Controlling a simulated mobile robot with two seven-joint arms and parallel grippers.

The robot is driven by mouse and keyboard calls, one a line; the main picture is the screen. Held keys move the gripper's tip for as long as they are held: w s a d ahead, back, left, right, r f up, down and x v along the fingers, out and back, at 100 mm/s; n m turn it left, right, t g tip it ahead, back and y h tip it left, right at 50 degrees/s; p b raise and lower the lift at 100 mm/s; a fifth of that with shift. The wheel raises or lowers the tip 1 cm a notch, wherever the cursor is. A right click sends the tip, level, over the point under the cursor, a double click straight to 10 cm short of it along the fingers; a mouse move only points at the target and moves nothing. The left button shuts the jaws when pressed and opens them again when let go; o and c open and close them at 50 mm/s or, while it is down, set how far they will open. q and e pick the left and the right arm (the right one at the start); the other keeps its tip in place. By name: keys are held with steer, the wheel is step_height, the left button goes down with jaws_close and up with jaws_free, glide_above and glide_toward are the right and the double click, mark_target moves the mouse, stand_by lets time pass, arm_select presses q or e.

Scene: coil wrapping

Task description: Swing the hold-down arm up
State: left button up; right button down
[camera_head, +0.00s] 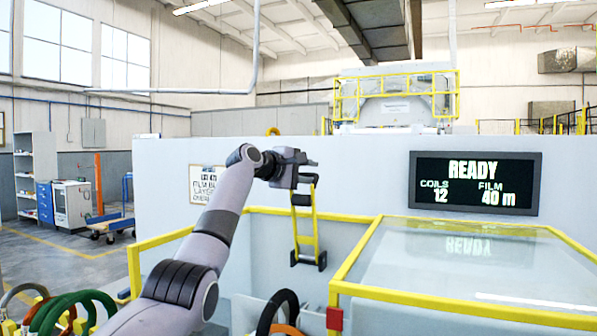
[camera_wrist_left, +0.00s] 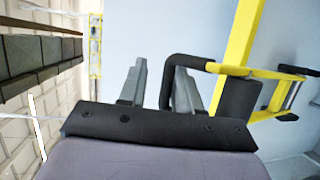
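The hold-down arm (camera_head: 316,228) is a yellow frame with black grips, hanging down in front of the pale machine wall, its lower end with black rollers or pads. In the left wrist view its yellow bars (camera_wrist_left: 236,38) and black loop handle (camera_wrist_left: 205,63) show close up. My left gripper (camera_head: 311,172) is at the upper end of the arm. In the left wrist view its fingers (camera_wrist_left: 160,80) stand apart, with one side of the black handle between them; I cannot tell whether they touch it. My right gripper is not in view.
A yellow-railed clear cover (camera_head: 470,260) stands to the right, below a display (camera_head: 475,183) reading READY, COILS 12, FILM 40 m. Coloured coils (camera_head: 75,310) are at the lower left, and a black coil (camera_head: 280,308) is below the arm. A red box (camera_head: 334,318) sits beside the cover.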

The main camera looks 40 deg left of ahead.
arm_select(q)
steer(key=shift+s+f+b, duration=0.4)
steer(key=shift+s+b, duration=0.15)
steer(key=shift+s, duration=0.05)
steer(key=shift+s+a+r+b, duration=0.1)
steer(key=shift+s+r+b, duration=0.3)
steer(key=shift+s, duration=0.5)
steer(key=shift+s+r+b, duration=0.3)
steer(key=shift+s+r, duration=0.15)
steer(key=shift+s, duration=0.4)
steer(key=shift+s+a+r+b, duration=0.1)
steer(key=shift+s+r+b, duration=0.3)
steer(key=shift+s, duration=0.5)
steer(key=shift+h, duration=0.3)
steer(key=s, duration=0.1)
steer(key=s+r, duration=0.1)
steer(key=s, duration=0.2)
steer(key=shift+s+d+r+b, duration=0.25)
steer(key=shift+s+b, duration=0.1)
steer(key=shift+s+r, duration=0.3)
steer(key=shift+s, duration=0.25)
steer(key=shift+s+r, duration=0.25)
steer(key=shift+s, duration=0.25)
